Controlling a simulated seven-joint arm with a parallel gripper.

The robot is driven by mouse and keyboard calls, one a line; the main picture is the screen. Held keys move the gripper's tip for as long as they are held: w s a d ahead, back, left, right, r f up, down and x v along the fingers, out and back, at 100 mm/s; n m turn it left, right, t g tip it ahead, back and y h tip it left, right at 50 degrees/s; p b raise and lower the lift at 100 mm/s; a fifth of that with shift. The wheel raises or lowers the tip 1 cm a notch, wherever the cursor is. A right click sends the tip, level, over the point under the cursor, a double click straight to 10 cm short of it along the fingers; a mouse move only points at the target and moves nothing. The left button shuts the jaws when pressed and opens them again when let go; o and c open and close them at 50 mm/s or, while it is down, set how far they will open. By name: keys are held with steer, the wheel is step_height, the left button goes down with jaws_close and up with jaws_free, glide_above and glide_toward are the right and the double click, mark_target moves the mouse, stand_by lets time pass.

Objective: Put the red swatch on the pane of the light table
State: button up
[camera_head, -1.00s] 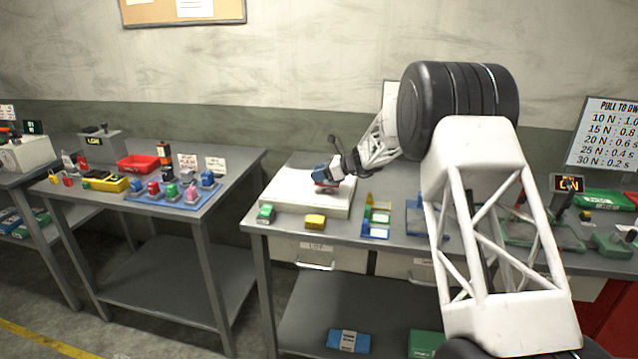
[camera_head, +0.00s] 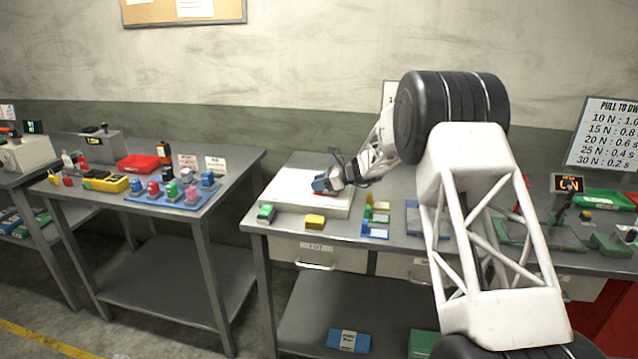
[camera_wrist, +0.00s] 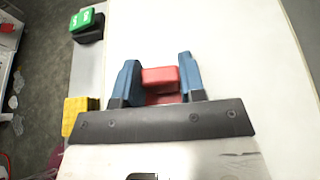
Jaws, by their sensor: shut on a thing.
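The light table (camera_head: 284,203) is a low white box with a pale top pane, standing at the left end of the middle bench. My gripper (camera_head: 321,187) is low over the pane, toward its right half. In the wrist view my gripper (camera_wrist: 158,82) has its two blue fingers shut on the red swatch (camera_wrist: 160,77), a small red block. The white pane (camera_wrist: 215,40) fills most of the background there. I cannot tell whether the swatch touches the pane. In the head view the swatch is mostly hidden by the fingers.
A yellow block (camera_head: 315,221) and a green-and-black block (camera_head: 266,213) sit on the bench in front of the light table. Small coloured holders (camera_head: 376,218) stand to its right. The left bench has a blue mat (camera_head: 137,197) with several coloured items and a red tray (camera_head: 139,164).

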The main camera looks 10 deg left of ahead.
steer(key=o, duration=0.9)
steer(key=shift+r, duration=0.1)
steer(key=shift+d, duration=0.2)
steer(key=v, duration=1.1)
steer(key=shift+d+r, duration=0.15)
steer(key=shift+d, duration=0.15)
